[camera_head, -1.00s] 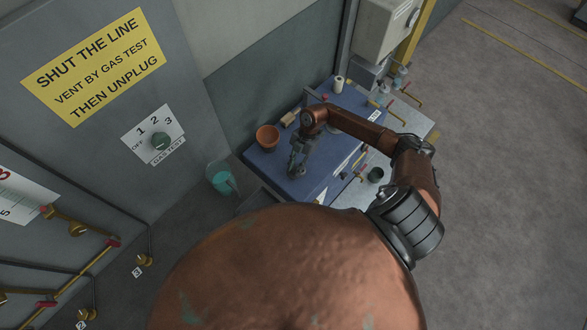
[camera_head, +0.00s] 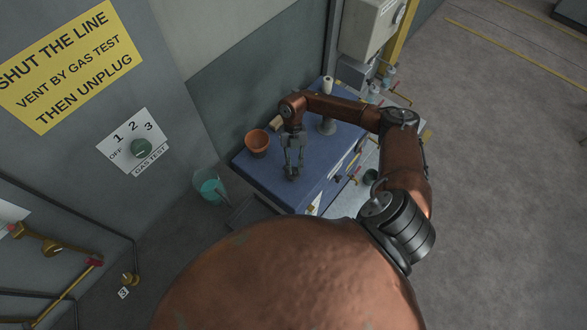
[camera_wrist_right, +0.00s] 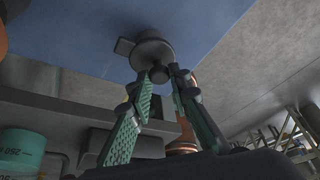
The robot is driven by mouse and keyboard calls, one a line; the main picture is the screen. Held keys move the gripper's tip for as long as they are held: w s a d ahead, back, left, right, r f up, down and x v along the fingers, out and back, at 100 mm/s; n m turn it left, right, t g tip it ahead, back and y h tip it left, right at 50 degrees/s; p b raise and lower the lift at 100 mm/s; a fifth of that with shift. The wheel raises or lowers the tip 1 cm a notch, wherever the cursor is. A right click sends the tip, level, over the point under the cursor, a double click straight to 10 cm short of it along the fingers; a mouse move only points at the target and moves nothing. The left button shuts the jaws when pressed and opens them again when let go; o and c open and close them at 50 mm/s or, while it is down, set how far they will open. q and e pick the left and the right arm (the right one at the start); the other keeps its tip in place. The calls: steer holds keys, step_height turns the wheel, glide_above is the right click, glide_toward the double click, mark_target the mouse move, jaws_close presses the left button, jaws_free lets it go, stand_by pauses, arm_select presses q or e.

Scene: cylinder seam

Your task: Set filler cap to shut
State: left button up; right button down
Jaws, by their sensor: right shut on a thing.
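The filler cap (camera_wrist_right: 152,54) is a dark grey round part with a side tab and a small knob, set on the blue bench top in the right wrist view. In the head view the cap (camera_head: 293,174) is small and mostly hidden by my fingers. My right gripper (camera_wrist_right: 159,76) has its two green-padded fingers on either side of the knob, shut on it. It also shows in the head view (camera_head: 293,163), reaching down to the bench top. I cannot read the cap's setting. My left gripper is in neither view.
A bucket (camera_head: 210,188) stands on the floor. Floor at right is clear.

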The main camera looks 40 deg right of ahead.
stand_by(0.3)
steer(key=c, duration=1.8)
jaws_free()
steer(key=shift+d, duration=0.1)
steer(key=v, duration=1.2)
steer(key=shift+f, duration=0.1)
